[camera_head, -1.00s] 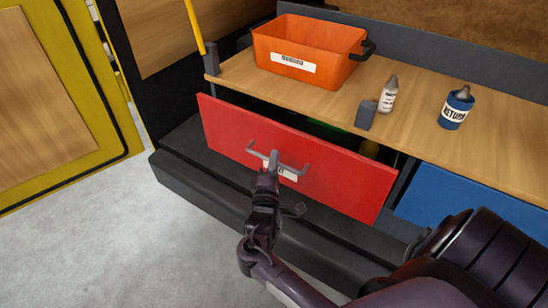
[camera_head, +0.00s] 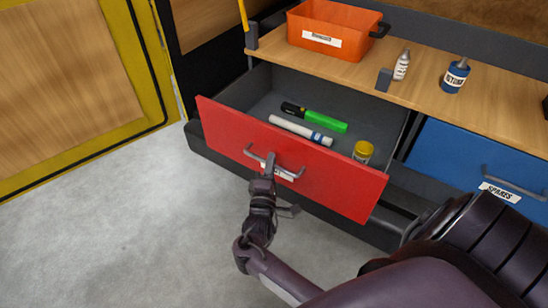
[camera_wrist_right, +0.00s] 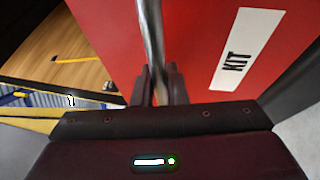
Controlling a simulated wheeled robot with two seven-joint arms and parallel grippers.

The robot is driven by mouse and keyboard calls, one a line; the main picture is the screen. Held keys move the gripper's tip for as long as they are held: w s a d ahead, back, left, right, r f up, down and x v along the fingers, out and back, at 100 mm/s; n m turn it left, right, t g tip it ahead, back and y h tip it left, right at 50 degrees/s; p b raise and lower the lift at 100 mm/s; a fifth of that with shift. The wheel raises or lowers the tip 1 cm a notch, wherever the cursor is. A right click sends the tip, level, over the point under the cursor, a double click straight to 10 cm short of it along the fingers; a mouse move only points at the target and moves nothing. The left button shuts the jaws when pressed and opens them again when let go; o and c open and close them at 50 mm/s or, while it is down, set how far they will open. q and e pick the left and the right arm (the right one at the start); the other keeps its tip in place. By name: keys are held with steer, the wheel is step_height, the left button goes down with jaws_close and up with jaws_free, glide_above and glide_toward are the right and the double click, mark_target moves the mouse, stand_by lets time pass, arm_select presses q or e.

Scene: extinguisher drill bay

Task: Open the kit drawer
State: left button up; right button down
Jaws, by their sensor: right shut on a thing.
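The red kit drawer (camera_head: 225,132) stands pulled well out from under the wooden bench top in the head view. Its grey bar handle (camera_head: 290,171) is on the front, above a partly hidden white label. My right gripper (camera_head: 269,168) is shut on the handle near its middle. In the right wrist view, the fingers (camera_wrist_right: 158,85) close around the metal bar, beside the KIT label (camera_wrist_right: 246,48). Inside the drawer lie a green and black marker (camera_head: 314,117), a white tube with a blue band (camera_head: 300,130) and a yellow-lidded jar (camera_head: 363,151). My left gripper is not in view.
A blue SPARES drawer (camera_head: 450,155) is shut at right. Clear grey floor (camera_head: 120,220) lies front left.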

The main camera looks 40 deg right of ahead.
steer(key=shift+s+a, duration=0.25)
steer(key=shift+a, duration=0.25)
steer(key=c, duration=1.5)
jaws_free()
steer(key=shift+o, duration=0.2)
